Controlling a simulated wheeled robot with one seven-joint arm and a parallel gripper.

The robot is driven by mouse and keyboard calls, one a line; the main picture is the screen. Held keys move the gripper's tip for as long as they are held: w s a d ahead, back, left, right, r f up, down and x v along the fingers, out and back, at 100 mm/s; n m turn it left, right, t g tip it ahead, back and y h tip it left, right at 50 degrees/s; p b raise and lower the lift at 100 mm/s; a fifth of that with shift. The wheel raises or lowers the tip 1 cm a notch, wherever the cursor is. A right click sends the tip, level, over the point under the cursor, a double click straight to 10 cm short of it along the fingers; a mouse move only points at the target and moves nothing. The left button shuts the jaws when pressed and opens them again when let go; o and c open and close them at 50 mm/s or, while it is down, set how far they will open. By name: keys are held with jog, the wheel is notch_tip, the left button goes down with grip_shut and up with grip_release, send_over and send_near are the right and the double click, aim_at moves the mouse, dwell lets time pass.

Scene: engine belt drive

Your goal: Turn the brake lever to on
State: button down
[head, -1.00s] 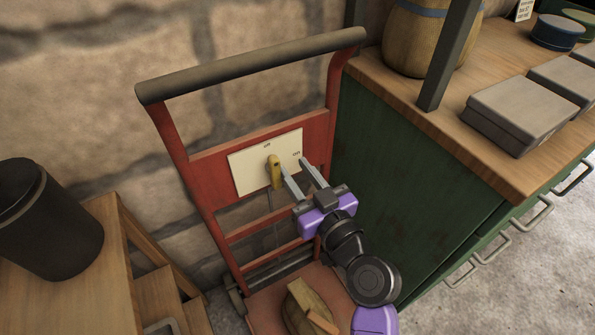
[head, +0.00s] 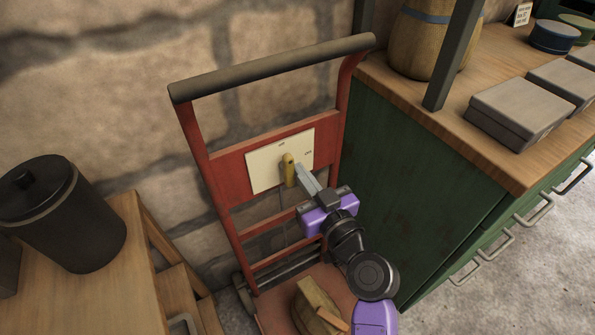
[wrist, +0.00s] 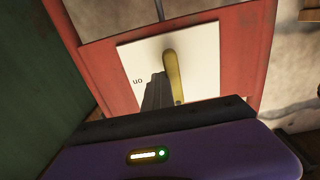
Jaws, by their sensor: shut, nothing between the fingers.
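The yellow brake lever (head: 289,170) is mounted on a cream plate (head: 265,169) on the red hand truck's crossbar. The lever stands roughly upright in the head view. In the wrist view the lever (wrist: 173,75) shows at the middle of the plate (wrist: 203,50), with the "on" mark at the plate's left. My gripper (head: 301,170) is shut and empty, its fingertips close beside the lever's right side in the head view. In the wrist view the fingers (wrist: 155,92) lie on the "on" side of the lever. I cannot tell whether they touch it.
The red hand truck (head: 198,150) stands against the stone wall. A green cabinet (head: 420,190) with boxes on its wooden top is close on the right. A wooden stand (head: 120,255) with a dark lidded bin (head: 70,220) is at the left. A wooden object (head: 312,300) lies on the truck's base.

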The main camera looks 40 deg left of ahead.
jog(key=shift+s+a+r+n+g, duration=0.25)
jog(key=shift+s+a+n+g, duration=0.05)
jog(key=shift+s+a, duration=0.65)
jog(key=c, duration=1.3)
grip_release()
jog(key=shift+w, duration=0.1)
jog(key=shift+c, duration=0.2)
jog(key=shift+w+d+f, duration=0.35)
jog(key=shift+w+f, duration=0.3)
jog(key=shift+w, duration=0.2)
jog(key=shift+t, duration=0.4)
jog(key=shift+w+b+v, duration=0.2)
jog(key=shift+b+v, duration=0.1)
jog(key=shift+v, duration=1.9)
jog(key=shift+w+b+v, duration=0.2)
jog(key=shift+b+v, duration=0.1)
jog(key=shift+v, duration=1.9)
jog(key=shift+d+f+b, duration=0.15)
jog(key=shift+f+b, duration=0.05)
jog(key=shift+b, duration=0.15)
jog(key=shift+d, duration=0.1)
